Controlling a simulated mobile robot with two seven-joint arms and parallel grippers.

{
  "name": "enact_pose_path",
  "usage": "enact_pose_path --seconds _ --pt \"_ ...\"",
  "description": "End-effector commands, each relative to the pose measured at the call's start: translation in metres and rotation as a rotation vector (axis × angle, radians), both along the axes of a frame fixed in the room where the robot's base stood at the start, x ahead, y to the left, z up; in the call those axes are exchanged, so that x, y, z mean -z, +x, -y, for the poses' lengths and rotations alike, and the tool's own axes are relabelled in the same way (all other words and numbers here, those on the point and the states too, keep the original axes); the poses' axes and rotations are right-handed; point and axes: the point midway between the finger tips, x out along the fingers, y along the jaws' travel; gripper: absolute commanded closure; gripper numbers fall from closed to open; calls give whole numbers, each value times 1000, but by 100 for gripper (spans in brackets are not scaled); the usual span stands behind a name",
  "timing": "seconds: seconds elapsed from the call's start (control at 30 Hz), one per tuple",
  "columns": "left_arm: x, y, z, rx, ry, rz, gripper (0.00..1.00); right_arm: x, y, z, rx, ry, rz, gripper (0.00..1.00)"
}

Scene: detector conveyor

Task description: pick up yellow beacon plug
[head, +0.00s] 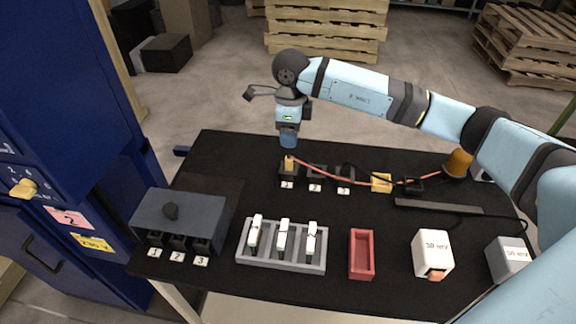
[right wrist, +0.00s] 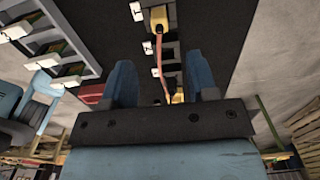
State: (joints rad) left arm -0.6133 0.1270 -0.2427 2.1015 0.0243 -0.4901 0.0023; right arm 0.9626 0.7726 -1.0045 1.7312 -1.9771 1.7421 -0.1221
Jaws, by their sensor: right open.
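The yellow beacon plug (head: 289,161) sits in the black socket labelled 1 at the back of the table. A red cable runs from it to the right. My right gripper (head: 289,146) hangs just above and behind the plug, fingers pointing down. In the right wrist view the blue fingers (right wrist: 162,72) are apart with nothing gripped. There the yellow plug (right wrist: 158,19) shows beyond the fingertips, near the top edge, with its cable running down between the fingers. My left gripper is not in view.
Sockets 2 (head: 316,172) and 3 (head: 345,174) stand close beside socket 1. A yellow block (head: 381,182) and an orange beacon (head: 459,162) are to the right. A grey rack (head: 272,262), red tray (head: 362,275) and dark box (head: 178,212) stand nearer the front.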

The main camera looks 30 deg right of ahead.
Motion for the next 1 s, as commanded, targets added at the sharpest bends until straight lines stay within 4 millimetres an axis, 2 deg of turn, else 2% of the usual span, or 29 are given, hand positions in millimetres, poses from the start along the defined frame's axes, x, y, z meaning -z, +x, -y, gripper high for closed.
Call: enact_pose_path --seconds 0.03,0.13,0.47,0.7,0.8,0.97,1.0 --pt "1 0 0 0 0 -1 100 11 -1 0 0 0 -4 47" --pt "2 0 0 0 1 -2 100 27 -1 -1 -1 2 -2 47" --pt "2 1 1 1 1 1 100 50 0 -1 -1 3 -3 47" --pt "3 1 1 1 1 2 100 85 1 -3 -2 3 -1 47" --pt "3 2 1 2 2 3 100 92 1 -3 -2 3 -1 47" --pt "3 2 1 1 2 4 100 92 1 -3 -2 4 0 47" --pt "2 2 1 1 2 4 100 92 1 -3 -2 4 0 51"
